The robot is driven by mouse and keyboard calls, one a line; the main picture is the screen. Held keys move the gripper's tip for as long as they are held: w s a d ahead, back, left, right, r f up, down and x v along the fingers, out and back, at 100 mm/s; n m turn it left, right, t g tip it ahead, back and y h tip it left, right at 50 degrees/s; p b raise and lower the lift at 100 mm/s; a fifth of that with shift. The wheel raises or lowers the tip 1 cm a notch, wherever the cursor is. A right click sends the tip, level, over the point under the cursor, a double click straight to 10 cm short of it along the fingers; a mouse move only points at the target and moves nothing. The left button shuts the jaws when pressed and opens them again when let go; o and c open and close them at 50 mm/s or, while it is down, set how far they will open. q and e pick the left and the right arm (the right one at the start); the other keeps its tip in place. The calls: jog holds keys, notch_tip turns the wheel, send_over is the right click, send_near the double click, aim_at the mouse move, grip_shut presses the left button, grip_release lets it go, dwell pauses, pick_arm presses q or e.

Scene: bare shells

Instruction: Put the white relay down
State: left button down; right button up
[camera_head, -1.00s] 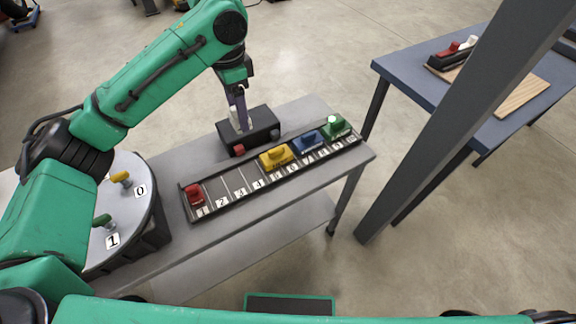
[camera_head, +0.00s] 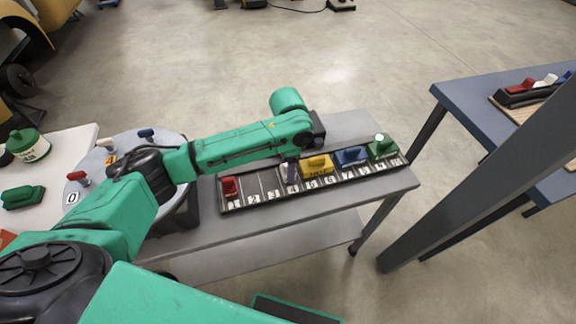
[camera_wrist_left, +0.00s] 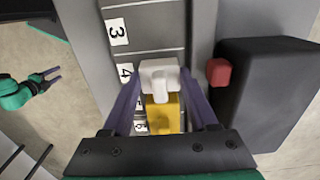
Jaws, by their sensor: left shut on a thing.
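My left gripper (camera_head: 291,174) is over the numbered rail (camera_head: 262,200), around slot 4. In the left wrist view its purple fingers (camera_wrist_left: 160,98) are shut on the white relay (camera_wrist_left: 160,78), beside label 4 and close to the yellow relay (camera_wrist_left: 160,116). In the head view the white relay is mostly hidden by the gripper. I cannot tell whether it touches the slot floor. A red relay (camera_head: 229,187) sits at slot 1; the yellow, blue (camera_head: 351,156) and green (camera_head: 382,147) relays stand to the right. My right gripper (camera_wrist_left: 52,76) shows small, empty and apparently open.
A black box with a red knob (camera_wrist_left: 218,72) stands behind the rail. A round grey plate (camera_head: 80,200) with several coloured handles is at the left. Slots 2 and 3 are empty. A blue table (camera_head: 465,95) stands at the right beyond a grey post (camera_head: 470,185).

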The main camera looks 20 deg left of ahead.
pick_arm(q)
jog(key=shift+c, duration=0.9)
grip_release()
jog(key=shift+f, duration=0.1)
notch_tip(320, 180, up, 12)
jog(key=b, duration=0.1)
